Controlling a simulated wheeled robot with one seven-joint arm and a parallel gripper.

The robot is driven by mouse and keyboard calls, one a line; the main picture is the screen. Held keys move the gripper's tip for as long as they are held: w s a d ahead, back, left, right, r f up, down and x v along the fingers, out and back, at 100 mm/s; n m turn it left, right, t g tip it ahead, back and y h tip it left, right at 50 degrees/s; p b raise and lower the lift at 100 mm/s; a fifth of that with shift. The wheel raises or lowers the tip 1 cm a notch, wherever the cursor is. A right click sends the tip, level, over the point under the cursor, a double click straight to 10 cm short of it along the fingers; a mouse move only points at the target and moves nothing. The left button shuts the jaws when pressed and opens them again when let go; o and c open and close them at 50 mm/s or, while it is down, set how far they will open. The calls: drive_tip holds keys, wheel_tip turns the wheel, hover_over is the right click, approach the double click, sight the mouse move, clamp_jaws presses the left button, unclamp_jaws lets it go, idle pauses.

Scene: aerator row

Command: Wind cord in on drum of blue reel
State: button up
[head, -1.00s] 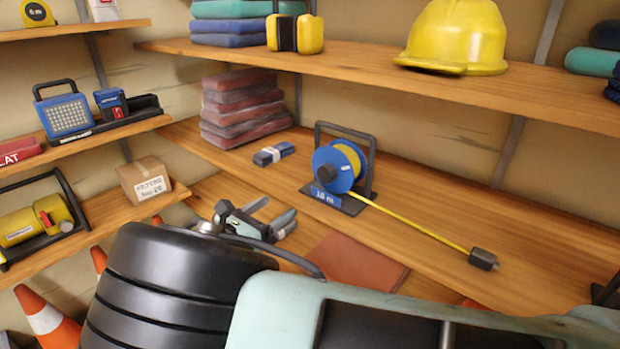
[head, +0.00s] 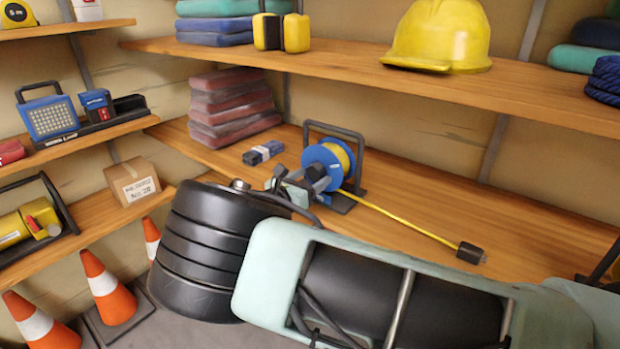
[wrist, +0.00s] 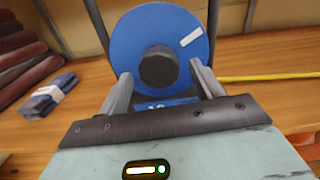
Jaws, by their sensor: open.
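The blue reel (head: 322,158) stands upright in a dark frame on the wooden shelf, with yellow cord on its drum. The yellow cord (head: 400,217) runs out to the right along the shelf and ends in a dark plug (head: 470,253). In the wrist view the blue disc (wrist: 160,27) faces me, with a dark round hub (wrist: 159,66) in its middle and a white mark near its rim. My gripper (wrist: 162,82) is open, with one finger on each side of the hub and a gap to it on both sides. In the head view my gripper partly covers the reel's lower left.
A blue bundle with a white band (head: 263,153) lies left of the reel. A stack of folded red cloths (head: 232,110) is behind it. The upper shelf holds a yellow helmet (head: 440,35). Orange cones (head: 106,285) stand on the floor at left.

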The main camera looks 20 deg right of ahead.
drive_tip(key=shift+w+d, duration=0.1)
drive_tip(key=shift+d, duration=0.05)
drive_tip(key=c, duration=1)
